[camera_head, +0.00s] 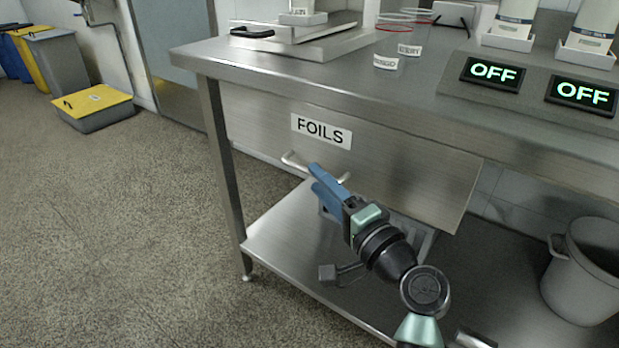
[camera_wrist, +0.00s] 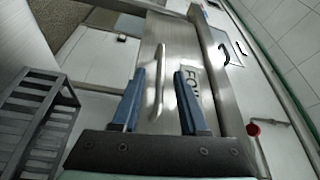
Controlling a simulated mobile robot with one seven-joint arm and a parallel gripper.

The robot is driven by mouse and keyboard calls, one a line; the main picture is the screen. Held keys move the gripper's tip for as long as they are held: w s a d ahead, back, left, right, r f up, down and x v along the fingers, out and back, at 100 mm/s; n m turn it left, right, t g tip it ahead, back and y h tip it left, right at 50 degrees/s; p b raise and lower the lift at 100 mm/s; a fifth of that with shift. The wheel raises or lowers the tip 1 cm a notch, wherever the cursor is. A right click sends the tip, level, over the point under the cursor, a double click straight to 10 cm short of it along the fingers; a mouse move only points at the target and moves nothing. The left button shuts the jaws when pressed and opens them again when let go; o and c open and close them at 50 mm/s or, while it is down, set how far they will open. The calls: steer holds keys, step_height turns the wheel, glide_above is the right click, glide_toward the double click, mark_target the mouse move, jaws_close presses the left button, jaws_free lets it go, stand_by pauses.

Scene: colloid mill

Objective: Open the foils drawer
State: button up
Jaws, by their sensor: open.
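The foils drawer (camera_head: 405,170) has a wide steel front under the table top, with a white FOILS label (camera_head: 321,131). It looks shut. Its pale bar handle (camera_head: 292,160) sits below the label, partly hidden behind my gripper (camera_head: 320,176). My gripper is open, with blue fingers at the handle. In the wrist view, the handle (camera_wrist: 159,75) shows in the gap between the two fingertips of my gripper (camera_wrist: 159,72), apart from both. The drawer front (camera_wrist: 172,55) and part of the label (camera_wrist: 190,88) show behind. I cannot tell how deep the fingers reach around the handle.
A lower shelf (camera_head: 290,235) lies below the drawer, with a grey bucket (camera_head: 580,275) at right. A grey rack (camera_wrist: 35,115) shows in the wrist view.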

steer(key=shift+b+x, duration=0.45)
steer(key=shift+x, duration=1.6)
jaws_close()
steer(key=shift+d, duration=0.1)
